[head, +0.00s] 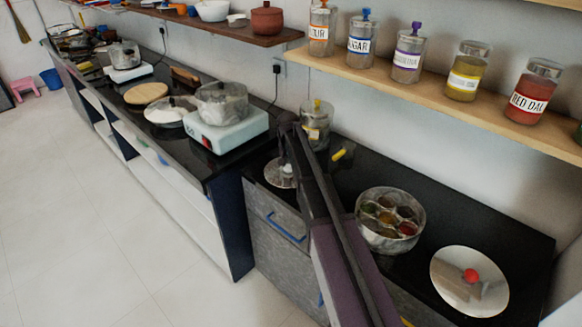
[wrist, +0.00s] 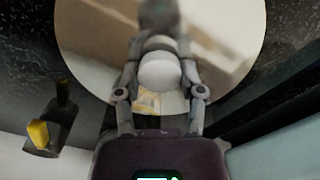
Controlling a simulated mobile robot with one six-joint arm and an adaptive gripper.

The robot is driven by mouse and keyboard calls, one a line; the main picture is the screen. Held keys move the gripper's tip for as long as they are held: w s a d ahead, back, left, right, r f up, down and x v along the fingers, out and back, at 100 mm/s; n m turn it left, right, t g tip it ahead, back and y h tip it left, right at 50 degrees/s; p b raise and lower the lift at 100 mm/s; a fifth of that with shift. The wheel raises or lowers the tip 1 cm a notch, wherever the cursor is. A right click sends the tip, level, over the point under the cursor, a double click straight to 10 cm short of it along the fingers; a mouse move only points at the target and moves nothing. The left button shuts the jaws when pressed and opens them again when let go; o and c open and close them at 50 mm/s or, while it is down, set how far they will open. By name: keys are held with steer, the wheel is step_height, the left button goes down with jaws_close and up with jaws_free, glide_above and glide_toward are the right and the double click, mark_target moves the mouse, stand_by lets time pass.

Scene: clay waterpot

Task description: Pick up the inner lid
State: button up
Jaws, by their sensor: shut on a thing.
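The inner lid is a shiny, mirror-like round plate with a small pale knob. It shows in the head view (head: 274,178), partly hidden by my arm, at the left end of the near black counter. In the wrist view the lid (wrist: 222,38) fills the upper middle. My gripper (wrist: 160,72) is shut on the lid's knob, one finger on each side. In the head view the gripper (head: 284,158) is dark and partly hidden. I cannot tell whether the lid touches the counter.
A steel spice box (head: 390,220) with several filled bowls stands right of my arm. A larger steel lid with a red knob (head: 470,276) lies farther right. A yellow-handled tool (head: 342,153) and a jar (head: 316,122) are near the held lid. A jar shelf (head: 450,92) overhangs the counter.

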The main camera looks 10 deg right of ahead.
mark_target(289, 167)
steer(key=shift+r+p, duration=1.3)
steer(key=shift+r, duration=0.15)
steer(key=shift+s+r, duration=0.2)
steer(key=shift+r, duration=0.1)
steer(key=s+d, duration=0.1)
steer(key=s, duration=0.4)
steer(key=s+d+p, duration=0.1)
steer(key=s, duration=0.4)
steer(key=s+d+r, duration=0.1)
steer(key=s, duration=0.4)
steer(key=shift+s, duration=0.15)
steer(key=shift+r+p, duration=0.1)
steer(key=shift+p, duration=0.25)
